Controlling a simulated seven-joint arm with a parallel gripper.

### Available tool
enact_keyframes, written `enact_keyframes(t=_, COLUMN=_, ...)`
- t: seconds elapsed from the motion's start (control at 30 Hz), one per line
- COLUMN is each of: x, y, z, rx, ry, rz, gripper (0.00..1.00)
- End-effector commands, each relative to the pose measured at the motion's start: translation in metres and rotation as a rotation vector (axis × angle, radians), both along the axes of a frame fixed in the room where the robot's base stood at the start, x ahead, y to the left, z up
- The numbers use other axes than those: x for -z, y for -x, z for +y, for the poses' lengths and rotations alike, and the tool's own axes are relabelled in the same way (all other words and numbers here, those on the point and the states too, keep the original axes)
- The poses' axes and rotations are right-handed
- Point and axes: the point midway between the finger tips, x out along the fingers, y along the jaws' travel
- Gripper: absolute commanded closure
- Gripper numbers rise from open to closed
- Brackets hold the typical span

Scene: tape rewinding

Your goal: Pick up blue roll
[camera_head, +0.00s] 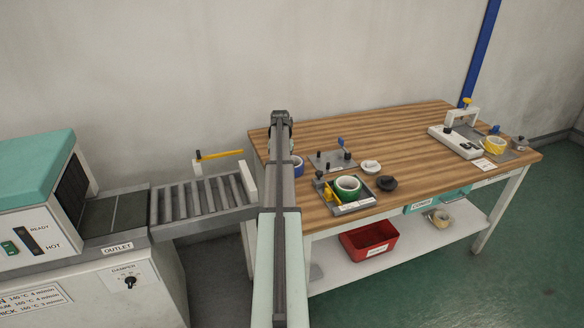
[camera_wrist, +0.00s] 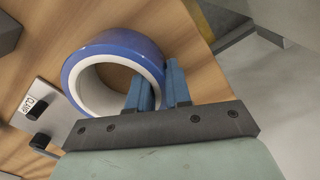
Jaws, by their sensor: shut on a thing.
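The blue roll (camera_wrist: 146,50) has a blue outer surface and a white core, and it fills the upper middle of the wrist view. In the head view the blue roll (camera_head: 298,167) shows only partly, at the table's left end, behind my arm. My gripper (camera_wrist: 160,88) is shut on the roll's near right wall, one blue finger inside the ring and the other outside. In the head view the fingers are hidden by my arm. Whether the roll touches the table is hard to tell.
The wooden table (camera_head: 420,135) holds a green roll (camera_head: 348,185) on a metal fixture, a white ring (camera_head: 370,167), a black ring (camera_head: 388,184) and a grey plate (camera_head: 328,160). A yellow roll (camera_head: 493,144) sits far right. A roller conveyor (camera_head: 200,195) stands left. The table's middle is clear.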

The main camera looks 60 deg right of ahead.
Motion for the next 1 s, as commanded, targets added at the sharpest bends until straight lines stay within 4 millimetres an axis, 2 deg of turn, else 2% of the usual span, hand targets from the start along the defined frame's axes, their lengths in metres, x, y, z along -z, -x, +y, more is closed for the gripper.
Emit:
enact_keyframes(t=0.03, x=0.000, y=0.000, z=0.000, rx=0.000, ry=0.000, rz=0.000, gripper=0.90)
enact_keyframes(t=0.13, x=0.000, y=0.000, z=0.000, rx=0.000, ry=0.000, rz=0.000, gripper=1.00)
enact_keyframes(t=0.63, x=-0.006, y=0.000, z=0.000, rx=0.000, ry=0.001, rz=0.000, gripper=1.00)
enact_keyframes(t=0.77, x=-0.021, y=0.000, z=0.000, rx=0.000, ry=0.001, rz=0.000, gripper=1.00)
enact_keyframes(t=1.0, x=-0.064, y=0.000, z=-0.001, rx=0.000, ry=0.003, rz=-0.001, gripper=1.00)
